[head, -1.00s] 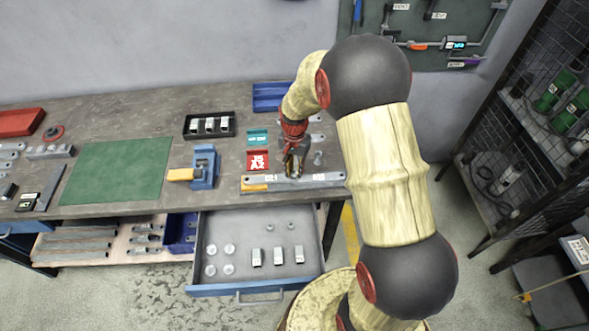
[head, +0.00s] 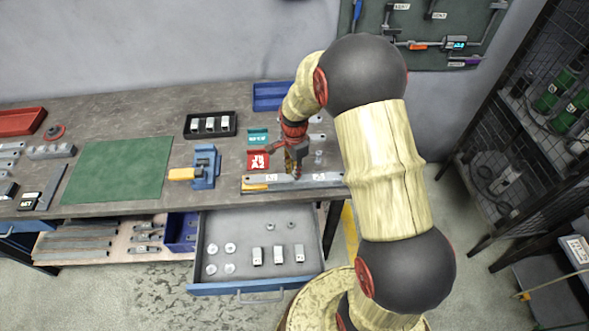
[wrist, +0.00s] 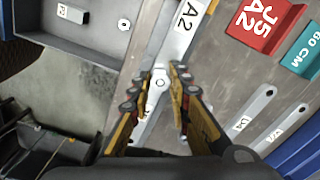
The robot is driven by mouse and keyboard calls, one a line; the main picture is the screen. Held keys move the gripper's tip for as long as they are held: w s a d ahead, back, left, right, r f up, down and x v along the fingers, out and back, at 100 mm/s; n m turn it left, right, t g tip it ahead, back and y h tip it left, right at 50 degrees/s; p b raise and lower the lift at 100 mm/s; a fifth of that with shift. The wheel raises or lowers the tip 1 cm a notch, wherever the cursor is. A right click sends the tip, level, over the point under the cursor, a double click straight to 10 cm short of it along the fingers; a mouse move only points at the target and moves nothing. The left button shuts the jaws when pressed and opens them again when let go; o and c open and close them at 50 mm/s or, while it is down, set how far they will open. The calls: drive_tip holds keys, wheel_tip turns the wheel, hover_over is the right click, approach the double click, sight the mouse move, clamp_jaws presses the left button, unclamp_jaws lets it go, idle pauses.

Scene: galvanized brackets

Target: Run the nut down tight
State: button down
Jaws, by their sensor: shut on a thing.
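My gripper (head: 294,172) points down over the front edge of the bench, at the long grey bar (head: 325,178). In the wrist view my gripper (wrist: 163,76) has its two yellow and black fingers closed in on a small pale nut (wrist: 160,84). The nut sits over a light metal strip between the fingertips; its thread and seating are too small to tell. In the head view my fingers hide the nut.
An open drawer (head: 210,277) with washers and small blocks juts out below the bench. A red card (head: 258,160), a teal card (head: 257,136) and a blue clamp (head: 206,165) lie near my gripper. The green mat (head: 118,170) is clear.

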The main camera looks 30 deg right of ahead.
drive_tip(key=m, duration=0.3)
drive_tip(key=shift+m, duration=0.4)
drive_tip(key=m+p, duration=0.1)
drive_tip(key=m, duration=0.3)
drive_tip(key=shift+s+f+m, duration=0.1)
drive_tip(key=shift+m, duration=0.3)
drive_tip(key=m, duration=0.3)
drive_tip(key=shift+m, duration=0.3)
drive_tip(key=m, duration=0.4)
drive_tip(key=shift+s+f+m+p, duration=0.15)
drive_tip(key=shift+m+p, duration=0.15)
drive_tip(key=c, duration=1.8)
unclamp_jaws()
drive_tip(key=shift+c, duration=0.2)
drive_tip(key=shift+w, duration=0.2)
